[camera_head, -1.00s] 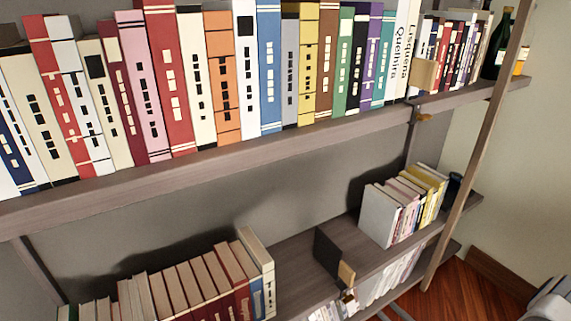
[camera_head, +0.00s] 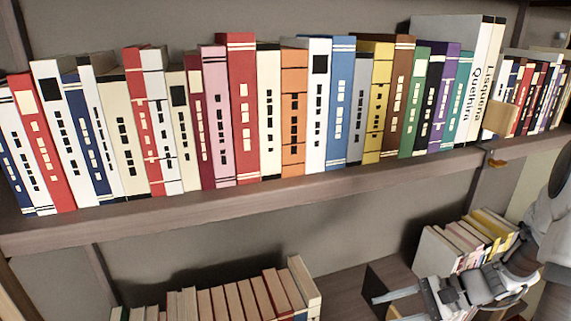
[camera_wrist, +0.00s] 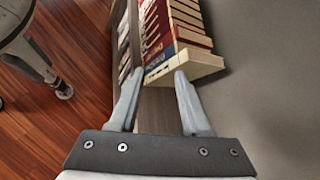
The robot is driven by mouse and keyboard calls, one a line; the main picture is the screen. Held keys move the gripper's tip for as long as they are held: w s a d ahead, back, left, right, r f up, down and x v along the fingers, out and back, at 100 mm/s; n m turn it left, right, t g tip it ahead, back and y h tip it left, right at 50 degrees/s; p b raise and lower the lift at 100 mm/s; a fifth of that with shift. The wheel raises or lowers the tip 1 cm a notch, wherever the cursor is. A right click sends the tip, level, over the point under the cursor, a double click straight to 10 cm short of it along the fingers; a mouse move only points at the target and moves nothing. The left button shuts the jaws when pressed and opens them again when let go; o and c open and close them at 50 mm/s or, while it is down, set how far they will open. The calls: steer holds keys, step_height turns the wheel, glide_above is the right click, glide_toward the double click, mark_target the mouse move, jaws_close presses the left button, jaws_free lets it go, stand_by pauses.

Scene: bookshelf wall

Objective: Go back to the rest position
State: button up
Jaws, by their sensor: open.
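My gripper (camera_head: 378,307) is at the lower right of the head view, in front of the lower shelf, with its fingers pointing left. In the wrist view its two fingers (camera_wrist: 155,95) are apart, with nothing held between them. Beyond the fingertips, a cream book (camera_wrist: 190,66) stands at the end of a row on a shelf. The gripper looks apart from the books, though the exact gap is hard to tell.
A long row of upright books fills the upper shelf (camera_head: 240,203). Wooden floor (camera_wrist: 75,110) lies open at left in the wrist view.

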steer(key=s+a+r+n+t+h+b, duration=0.1)
steer(key=s+a+r+n+t+h, duration=0.1)
steer(key=s+a+r+n+h, duration=0.45)
steer(key=s+a+r+n+t+h, duration=0.15)
steer(key=s+r+n+h, duration=0.25)
steer(key=s+r+n, duration=0.55)
step_height(320, 180, up, 22)
steer(key=w+m+p, duration=0.2)
steer(key=p, duration=1.7)
steer(key=shift+f+p, duration=0.25)
steer(key=shift+p, duration=0.05)
